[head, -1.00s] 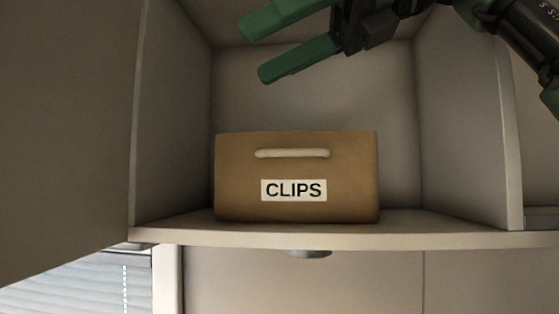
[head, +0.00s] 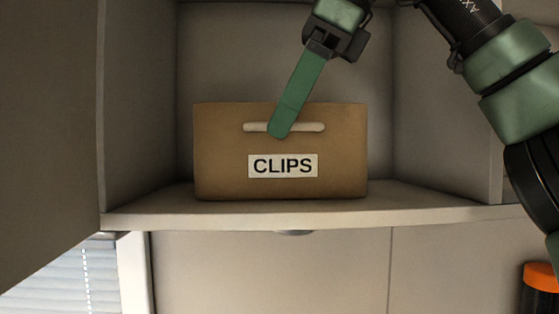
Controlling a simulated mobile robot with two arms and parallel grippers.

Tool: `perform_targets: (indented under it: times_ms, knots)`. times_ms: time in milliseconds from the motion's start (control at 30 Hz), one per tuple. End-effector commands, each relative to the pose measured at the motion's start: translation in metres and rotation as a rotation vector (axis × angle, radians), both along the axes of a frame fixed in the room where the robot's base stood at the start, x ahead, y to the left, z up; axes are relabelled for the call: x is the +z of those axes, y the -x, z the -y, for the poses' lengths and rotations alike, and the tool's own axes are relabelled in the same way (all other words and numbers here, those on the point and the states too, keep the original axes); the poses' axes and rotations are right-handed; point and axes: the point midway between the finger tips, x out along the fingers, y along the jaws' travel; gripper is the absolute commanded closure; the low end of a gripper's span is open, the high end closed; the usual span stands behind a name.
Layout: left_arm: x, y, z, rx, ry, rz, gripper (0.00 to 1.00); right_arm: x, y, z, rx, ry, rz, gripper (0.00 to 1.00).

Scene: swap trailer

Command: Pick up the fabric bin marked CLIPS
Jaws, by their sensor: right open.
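The brown fabric bin marked CLIPS (head: 220,165) stands upright on the cabinet shelf, its label facing me. A pale handle (head: 310,127) runs across its front above the label. My right gripper (head: 280,130) points down at the bin from above, with a green finger in front of the handle's middle. The finger overlaps the handle in the picture; I cannot tell whether it touches it. Only one finger shows clearly, and the other is hidden. The gripper is open and the bin still rests on the shelf. My left gripper is not in view.
The shelf (head: 420,205) has a little bare room on both sides of the bin. An open cabinet door (head: 50,110) fills the left. A divider (head: 445,100) stands to the right. A dark item with an orange top (head: 541,276) is at lower right.

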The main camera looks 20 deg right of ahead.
Motion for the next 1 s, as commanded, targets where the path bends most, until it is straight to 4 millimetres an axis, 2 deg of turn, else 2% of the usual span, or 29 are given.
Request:
perform_targets:
  times_ms: [67,167,500,767,867,1000]
  knots:
    - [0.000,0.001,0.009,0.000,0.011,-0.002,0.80,-0.003,-0.001,-0.002,0.001,0.000,0.000,0.31]
    - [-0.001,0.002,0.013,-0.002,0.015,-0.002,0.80,-0.010,-0.004,-0.005,0.003,0.000,-0.001,0.31]
    - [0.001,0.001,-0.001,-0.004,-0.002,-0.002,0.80,-0.044,-0.019,-0.021,0.001,-0.001,0.000,0.31]
    - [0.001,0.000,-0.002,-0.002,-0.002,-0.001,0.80,-0.045,-0.019,-0.022,-0.001,-0.003,0.003,0.31]
    - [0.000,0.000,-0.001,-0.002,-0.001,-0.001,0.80,-0.045,-0.019,-0.022,-0.001,-0.003,0.003,0.56]
    - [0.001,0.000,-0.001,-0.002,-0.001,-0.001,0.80,-0.045,-0.019,-0.022,0.000,-0.002,0.002,0.95]
